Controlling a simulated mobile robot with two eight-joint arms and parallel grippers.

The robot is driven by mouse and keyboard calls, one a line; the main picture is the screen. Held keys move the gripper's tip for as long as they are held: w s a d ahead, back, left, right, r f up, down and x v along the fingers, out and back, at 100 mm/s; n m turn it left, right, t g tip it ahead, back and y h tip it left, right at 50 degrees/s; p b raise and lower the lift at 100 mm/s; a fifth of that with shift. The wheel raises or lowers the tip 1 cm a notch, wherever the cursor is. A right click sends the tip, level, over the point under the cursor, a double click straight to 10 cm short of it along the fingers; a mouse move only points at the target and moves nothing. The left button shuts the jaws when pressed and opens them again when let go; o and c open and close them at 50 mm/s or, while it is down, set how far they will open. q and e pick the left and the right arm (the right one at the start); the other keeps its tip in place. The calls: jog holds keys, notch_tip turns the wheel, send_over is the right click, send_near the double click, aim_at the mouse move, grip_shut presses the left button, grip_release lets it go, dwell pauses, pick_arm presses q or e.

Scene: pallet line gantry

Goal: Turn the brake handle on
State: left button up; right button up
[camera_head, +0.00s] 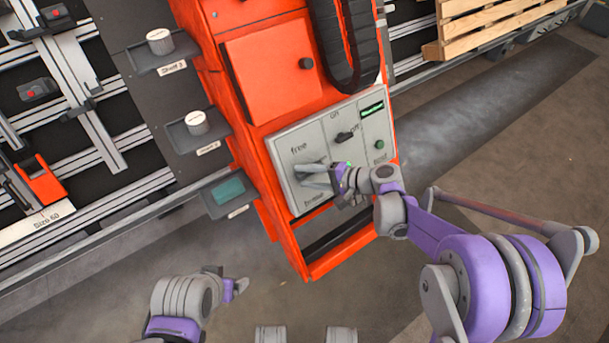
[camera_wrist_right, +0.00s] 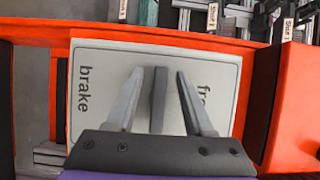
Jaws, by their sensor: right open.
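The brake handle (camera_wrist_right: 159,100) is a grey bar on a light panel (camera_wrist_right: 225,75), between the words "brake" and "free" in the right wrist view. My right gripper (camera_wrist_right: 159,73) is open, with one finger on each side of the handle; I see narrow gaps, and cannot tell any contact. In the head view my right gripper (camera_head: 303,176) reaches the grey control panel (camera_head: 288,132) between "free" and "brake" and largely hides the handle. My left gripper (camera_head: 240,288) is low at the left, away from the panel; its jaws are unclear.
The panel sits on an orange cabinet (camera_head: 262,115), with an on/off switch (camera_head: 345,136) and a green button (camera_head: 379,144) right of the handle. Small shelves with white cylinders (camera_head: 196,122) stick out at the left. A wooden pallet (camera_head: 490,25) lies at the upper right.

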pick_arm(q)
jog(key=shift+s+r+p, duration=0.1)
jog(key=shift+r+p, duration=0.6)
jog(key=shift+r, duration=0.25)
pick_arm(e)
jog(key=v, duration=1)
jog(key=s+d+f+n+h, duration=0.1)
jog(key=s+d+n+h, duration=0.4)
jog(key=s, duration=0.7)
jog(key=s+d+f+n+h, duration=0.15)
jog(key=s+d+h, duration=0.45)
jog(key=s, duration=0.7)
pick_arm(q)
notch_tip(320, 180, up, 19)
jog(key=w+p, duration=0.2)
jog(key=p, duration=1.4)
jog(key=shift+t+p, duration=0.35)
jog(key=shift+t, duration=0.05)
pick_arm(e)
notch_tip(320, 180, up, 19)
jog(key=w+h, duration=0.1)
jog(key=shift+w+a+n, duration=0.35)
jog(key=shift+a, duration=0.1)
pick_arm(q)
jog(key=shift+f, duration=0.1)
pick_arm(e)
jog(key=shift+r, duration=0.15)
